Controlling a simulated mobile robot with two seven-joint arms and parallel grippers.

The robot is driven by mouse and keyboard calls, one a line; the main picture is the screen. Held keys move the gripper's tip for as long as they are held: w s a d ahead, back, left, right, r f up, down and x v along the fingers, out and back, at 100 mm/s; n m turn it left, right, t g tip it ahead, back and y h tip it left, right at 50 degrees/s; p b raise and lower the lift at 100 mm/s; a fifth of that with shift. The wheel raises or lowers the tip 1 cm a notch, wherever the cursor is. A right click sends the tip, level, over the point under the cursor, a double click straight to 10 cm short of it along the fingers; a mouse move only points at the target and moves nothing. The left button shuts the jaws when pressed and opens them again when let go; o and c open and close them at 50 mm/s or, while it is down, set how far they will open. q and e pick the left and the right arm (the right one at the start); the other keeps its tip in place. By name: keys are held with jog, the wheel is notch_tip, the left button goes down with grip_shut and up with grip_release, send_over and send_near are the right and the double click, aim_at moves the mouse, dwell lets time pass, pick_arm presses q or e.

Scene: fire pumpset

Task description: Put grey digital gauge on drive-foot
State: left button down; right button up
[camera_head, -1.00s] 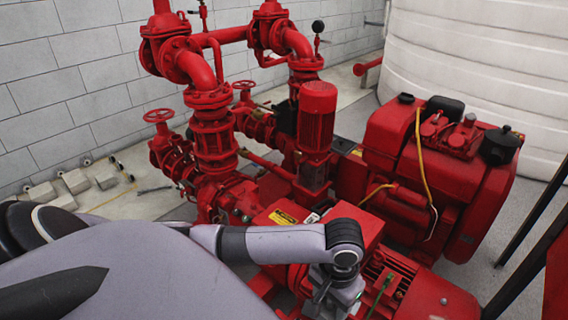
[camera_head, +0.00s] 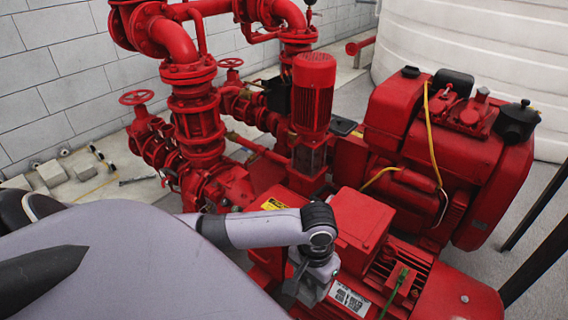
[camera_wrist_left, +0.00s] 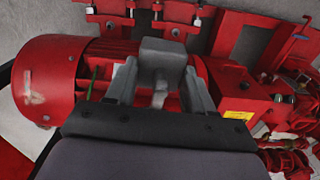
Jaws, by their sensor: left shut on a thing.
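My left gripper (camera_wrist_left: 160,92) is shut on the grey digital gauge (camera_wrist_left: 162,60), a plain grey block whose front face shows between and beyond the two fingers in the left wrist view. In the head view my left gripper (camera_head: 308,284) hangs low at the near left side of the red motor (camera_head: 415,290), pointing down; the gauge cannot be clearly told apart from the fingers there. Red feet and brackets (camera_wrist_left: 182,12) lie beyond the gauge at the top of the wrist view. I cannot tell which part is the drive-foot. My right gripper is not in view.
A red connection box (camera_head: 362,222) stands on the motor right beside my left wrist. A green wire (camera_head: 393,290) and a white label (camera_head: 348,300) are on the motor. Red pipes and valves (camera_head: 195,110) stand behind, and a red engine (camera_head: 445,150) stands to the right.

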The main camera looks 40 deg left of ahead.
pick_arm(q)
jog(key=shift+n, duration=0.4)
jog(key=a+f+b, duration=0.2)
jog(key=f+b, duration=0.6)
jog(key=f, duration=0.6)
jog(key=s+a+f+b, duration=0.1)
jog(key=a+f+b, duration=0.1)
jog(key=f+b, duration=0.7)
jog(key=a+f+b, duration=0.2)
jog(key=f+b, duration=0.7)
jog(key=f, duration=0.9)
jog(key=shift+s+a+f, duration=0.2)
jog(key=shift+a+f, duration=0.1)
jog(key=shift+a, duration=0.1)
jog(key=shift+f, duration=0.45)
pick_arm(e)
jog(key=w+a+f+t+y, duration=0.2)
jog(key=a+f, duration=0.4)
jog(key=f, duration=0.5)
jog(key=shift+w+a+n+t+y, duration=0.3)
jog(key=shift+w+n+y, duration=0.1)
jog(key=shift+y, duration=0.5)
pick_arm(q)
jog(key=shift+f, duration=0.1)
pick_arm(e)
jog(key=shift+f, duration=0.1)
pick_arm(q)
jog(key=shift+c, duration=2.1)
grip_release()
jog(key=shift+f, duration=0.1)
